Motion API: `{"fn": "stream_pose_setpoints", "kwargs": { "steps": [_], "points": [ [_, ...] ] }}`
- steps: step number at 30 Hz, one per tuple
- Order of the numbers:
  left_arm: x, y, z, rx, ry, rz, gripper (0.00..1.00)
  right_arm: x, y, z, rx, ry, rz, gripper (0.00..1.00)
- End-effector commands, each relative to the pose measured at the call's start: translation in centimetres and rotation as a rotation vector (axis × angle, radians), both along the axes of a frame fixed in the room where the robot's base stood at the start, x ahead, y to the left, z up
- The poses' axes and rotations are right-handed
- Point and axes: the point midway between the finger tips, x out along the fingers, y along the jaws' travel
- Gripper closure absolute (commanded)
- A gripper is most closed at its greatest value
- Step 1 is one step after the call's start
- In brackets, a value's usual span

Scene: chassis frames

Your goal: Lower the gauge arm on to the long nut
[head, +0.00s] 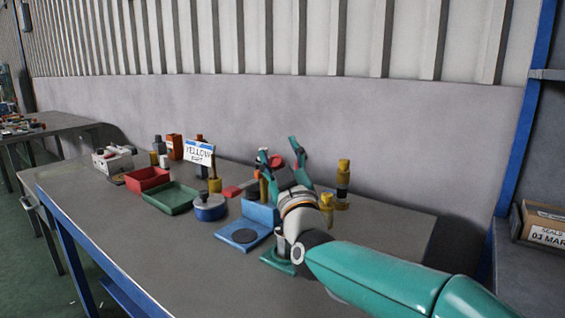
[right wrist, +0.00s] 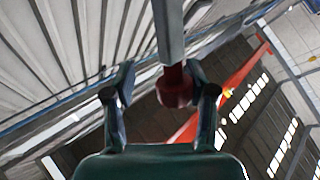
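My right gripper (head: 280,150) points upward above the bench, its two fingers spread. In the right wrist view the open fingers (right wrist: 160,80) stand either side of a red knob (right wrist: 174,88) on the end of a grey bar (right wrist: 168,30), likely the gauge arm. The knob is closer to the right finger, with a clear gap to the left one; contact is not clear. In the head view a red part (head: 276,161) shows between the fingers. A green base (head: 275,262) with a short grey upright cylinder lies below my wrist, partly hidden. I cannot make out the long nut for certain. My left gripper is out of view.
A blue fixture (head: 243,236) stands just left of my wrist. A blue round pot (head: 209,208), a green tray (head: 171,199) and a red tray (head: 148,179) lie farther left. A black-and-yellow post (head: 343,184) stands behind on the right. The bench front is clear.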

Motion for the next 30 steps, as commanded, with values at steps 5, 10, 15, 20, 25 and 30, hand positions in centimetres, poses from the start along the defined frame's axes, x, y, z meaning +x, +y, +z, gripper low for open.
{"fn": "stream_pose_setpoints", "kwargs": {
  "steps": [5,10,15,20,25,30],
  "points": [
    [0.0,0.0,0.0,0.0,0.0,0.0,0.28,-0.8,-0.3,-0.2,0.002,-0.003,-0.001,0.45],
    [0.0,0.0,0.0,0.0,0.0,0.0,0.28,-2.6,-0.9,-1.0,0.003,-0.003,-0.003,0.45],
    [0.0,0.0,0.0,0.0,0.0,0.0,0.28,-5.2,-1.7,-2.1,0.004,-0.004,-0.004,0.45],
    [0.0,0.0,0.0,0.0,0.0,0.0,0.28,-7.6,-2.3,-3.4,0.003,-0.002,-0.003,0.45],
    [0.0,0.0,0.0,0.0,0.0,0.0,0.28,-9.5,-2.6,-4.5,0.002,0.0,-0.001,0.45],
    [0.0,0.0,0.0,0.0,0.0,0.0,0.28,-10.4,-2.8,-5.0,0.001,0.001,0.0,0.45]
  ]
}}
